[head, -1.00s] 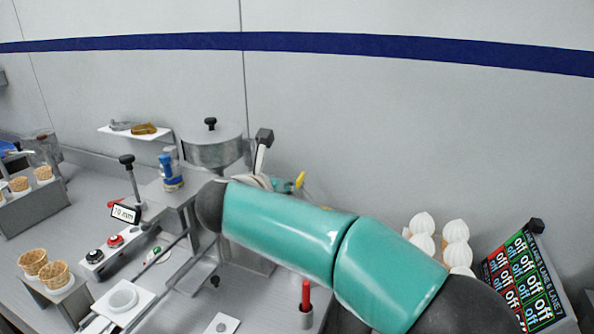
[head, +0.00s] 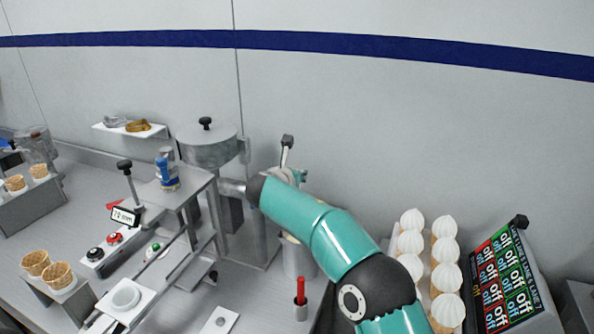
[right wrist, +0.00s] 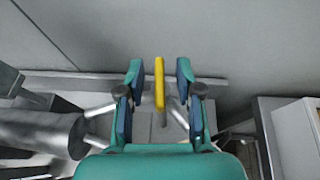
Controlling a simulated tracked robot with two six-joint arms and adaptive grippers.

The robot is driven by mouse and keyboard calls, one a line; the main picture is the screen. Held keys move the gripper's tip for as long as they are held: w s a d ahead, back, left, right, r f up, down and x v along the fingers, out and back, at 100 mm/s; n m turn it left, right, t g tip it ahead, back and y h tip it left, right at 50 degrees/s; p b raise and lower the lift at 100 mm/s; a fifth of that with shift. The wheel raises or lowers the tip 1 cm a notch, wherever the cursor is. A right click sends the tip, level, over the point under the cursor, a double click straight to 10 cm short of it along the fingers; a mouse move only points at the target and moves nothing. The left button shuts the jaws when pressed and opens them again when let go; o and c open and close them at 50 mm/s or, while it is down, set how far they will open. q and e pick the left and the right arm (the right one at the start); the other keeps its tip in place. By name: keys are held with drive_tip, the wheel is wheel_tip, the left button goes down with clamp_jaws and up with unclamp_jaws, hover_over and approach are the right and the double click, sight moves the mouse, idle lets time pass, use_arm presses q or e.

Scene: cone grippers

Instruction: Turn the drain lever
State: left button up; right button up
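The drain lever (right wrist: 159,82) is a narrow yellow bar in the right wrist view. It stands between the two fingers of my right gripper (right wrist: 160,72), with a visible gap on each side. The fingers are open, and I cannot tell how far beyond their tips the lever lies. In the head view my right gripper (head: 298,176) is a small, partly hidden shape beside the steel machine (head: 209,150), past the end of my teal arm. I cannot make out the lever there. My left gripper is not in view.
A grey cylinder (head: 298,258) and a cup with a red-handled tool (head: 300,300) stand below my right arm. Several white-topped cones (head: 447,280) and a sign panel (head: 503,275) stand at the right. Waffle cones (head: 48,268) and buttons (head: 114,238) are at the left.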

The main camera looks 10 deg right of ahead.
drive_tip(key=shift+w+d+f, duration=0.1)
drive_tip(key=shift+w+f, duration=0.05)
clamp_jaws()
drive_tip(key=shift+d, duration=0.2)
drive_tip(key=shift+a, duration=0.15)
